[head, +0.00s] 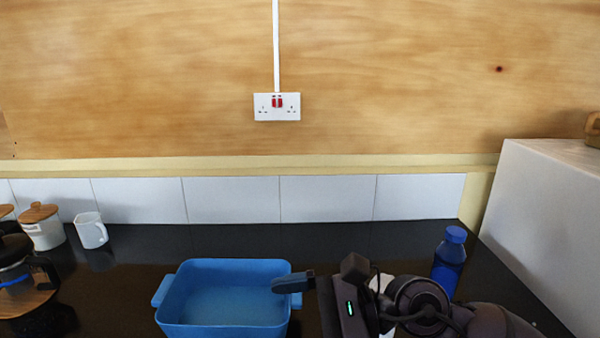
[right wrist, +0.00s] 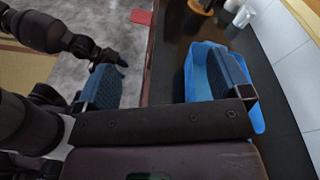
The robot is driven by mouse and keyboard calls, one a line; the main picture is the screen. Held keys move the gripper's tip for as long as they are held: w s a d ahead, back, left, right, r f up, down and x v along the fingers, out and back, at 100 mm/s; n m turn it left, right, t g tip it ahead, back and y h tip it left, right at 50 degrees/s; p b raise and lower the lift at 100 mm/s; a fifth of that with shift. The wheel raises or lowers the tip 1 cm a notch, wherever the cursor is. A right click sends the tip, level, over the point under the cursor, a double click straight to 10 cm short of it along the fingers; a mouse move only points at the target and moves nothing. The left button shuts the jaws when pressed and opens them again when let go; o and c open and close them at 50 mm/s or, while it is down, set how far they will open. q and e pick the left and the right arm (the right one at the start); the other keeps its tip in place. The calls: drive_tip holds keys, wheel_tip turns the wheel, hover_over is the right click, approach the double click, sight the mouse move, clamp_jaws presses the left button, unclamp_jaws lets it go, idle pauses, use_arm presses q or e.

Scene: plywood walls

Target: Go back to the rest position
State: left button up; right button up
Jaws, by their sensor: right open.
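My right gripper (head: 291,284) reaches in from the lower right in the head view, with one finger at the right edge of a blue tray (head: 171,300). In the right wrist view this gripper (right wrist: 165,78) has its two fingers wide apart, with nothing between them. One finger overlaps the blue tray (right wrist: 188,70) there; I cannot tell whether they touch. The tray looks empty. My left gripper (right wrist: 110,60) shows small and dark at the upper left of the right wrist view, away from the counter; its jaws are unclear. It is not in the head view.
A white mug (head: 92,231), a lidded jar (head: 42,228) and a glass pot (head: 18,265) stand at the left. The dark counter (head: 330,236) is clear behind the tray.

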drive_tip(key=w+d+r+m+t+y, duration=0.2)
drive_tip(key=d+r+m+t, duration=0.15)
drive_tip(key=m+t, duration=0.55)
drive_tip(key=w+d+r+m+t+y, duration=0.15)
drive_tip(key=d+m+t, duration=0.35)
drive_tip(key=m, duration=0.6)
drive_tip(key=w+d+f+m+t+h, duration=0.1)
drive_tip(key=d+f+m+t+h, duration=0.35)
drive_tip(key=m+h, duration=0.6)
drive_tip(key=w+d+f+m+t+h, duration=0.15)
drive_tip(key=d+f+m+h, duration=0.55)
drive_tip(key=m, duration=0.7)
drive_tip(key=s+d+f+m+g+h, duration=0.5)
drive_tip(key=s+d+f+m+g, duration=0.35)
drive_tip(key=f, duration=0.35)
drive_tip(key=s+f+m+g+y, duration=0.1)
drive_tip(key=s+f+m+g, duration=0.25)
drive_tip(key=s, duration=0.35)
drive_tip(key=s+f+m+g+y, duration=0.1)
drive_tip(key=s+f+m+g, duration=0.25)
drive_tip(key=s, duration=0.45)
drive_tip(key=w+f+n+t, duration=0.1)
drive_tip(key=w+f+t, duration=0.6)
drive_tip(key=f, duration=0.4)
drive_tip(key=shift+w+d+n+t, duration=0.15)
drive_tip(key=shift+n+t, duration=0.15)
drive_tip(key=shift+t, duration=0.05)
